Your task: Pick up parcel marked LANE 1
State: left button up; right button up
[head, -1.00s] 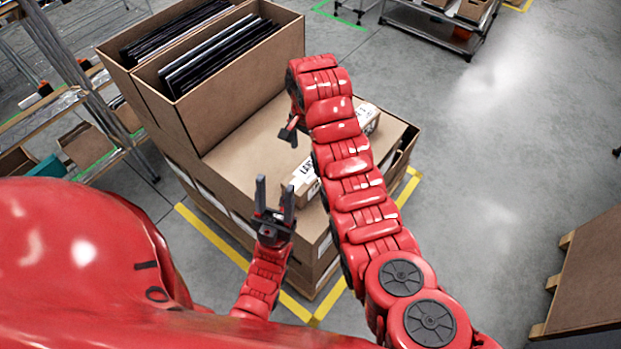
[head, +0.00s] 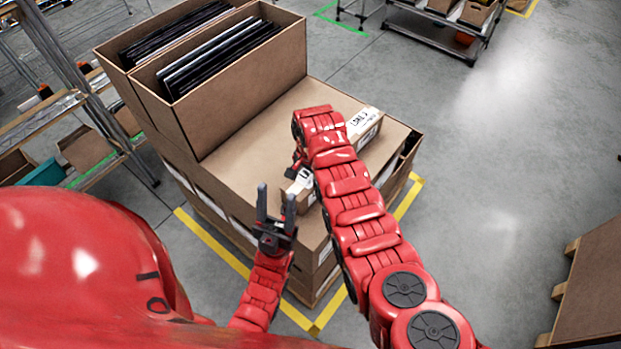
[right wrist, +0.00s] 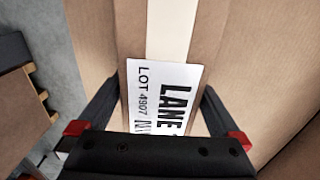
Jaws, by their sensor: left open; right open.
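A small brown parcel (head: 301,196) lies near the front edge of the cardboard surface, partly hidden by my right arm. In the right wrist view its white label (right wrist: 163,98) reads "LANE" and "LOT 4907"; the lane number is cut off by the gripper body. My right gripper (right wrist: 161,90) is open above this parcel, one finger toward each side; contact cannot be told. It also shows in the head view (head: 296,168), mostly behind its own arm. A second parcel (head: 368,136), labelled "LANE" with what looks like a 2, lies farther back. My left gripper (head: 275,202) is open and empty, left of the near parcel.
Tall open cartons (head: 240,90) with dark flat items stand at the back left of the stack (head: 250,135). Yellow floor tape (head: 212,243) surrounds it. A shelf rack (head: 70,120) is at left, a cart (head: 440,25) at back.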

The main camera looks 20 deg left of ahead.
jog(key=shift+f, duration=0.4)
jog(key=c, duration=1.5)
jog(key=shift+r, duration=0.15)
